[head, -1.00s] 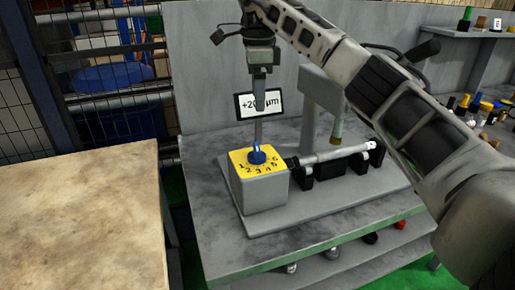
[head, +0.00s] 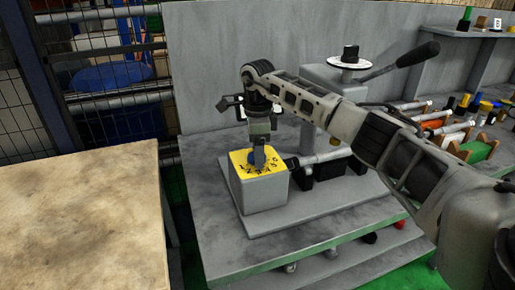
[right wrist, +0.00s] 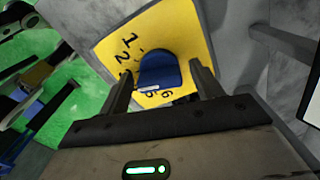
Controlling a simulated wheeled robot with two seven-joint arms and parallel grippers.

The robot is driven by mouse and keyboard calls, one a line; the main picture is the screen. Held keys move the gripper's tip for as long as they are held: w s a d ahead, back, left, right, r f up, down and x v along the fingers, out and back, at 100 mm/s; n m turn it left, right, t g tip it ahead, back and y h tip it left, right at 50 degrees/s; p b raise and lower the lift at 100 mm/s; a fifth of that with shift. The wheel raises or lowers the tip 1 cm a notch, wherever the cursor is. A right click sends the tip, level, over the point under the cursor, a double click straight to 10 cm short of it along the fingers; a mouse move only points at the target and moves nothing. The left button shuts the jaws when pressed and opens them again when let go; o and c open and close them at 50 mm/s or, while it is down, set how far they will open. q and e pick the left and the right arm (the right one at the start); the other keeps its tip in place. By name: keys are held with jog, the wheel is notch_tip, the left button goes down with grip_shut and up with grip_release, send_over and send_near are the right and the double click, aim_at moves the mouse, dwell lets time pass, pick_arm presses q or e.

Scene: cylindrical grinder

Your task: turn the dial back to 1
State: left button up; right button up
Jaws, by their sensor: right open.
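The dial is a blue knob (right wrist: 158,72) on a yellow numbered plate (head: 240,160) atop a grey box (head: 262,193). In the right wrist view the yellow plate (right wrist: 110,50) shows 1 and 2 at upper left and a 6 near the knob's lower right; other digits are partly hidden. A white mark sits on the knob's lower edge, close to the higher digits; its exact reading is unclear. My right gripper (head: 259,165) is down at the dial. In the right wrist view its open fingers (right wrist: 158,78) stand either side of the knob; contact cannot be told.
The grey box stands on a grey machine base (head: 330,212) with a horizontal shaft (head: 322,158) to its right. A dark-handled lever (head: 412,58) rises behind. A shelf with small coloured parts (head: 465,110) is at right. A bare tabletop (head: 85,220) lies at left.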

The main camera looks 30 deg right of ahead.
jog(key=c, duration=1)
jog(key=shift+o, duration=0.2)
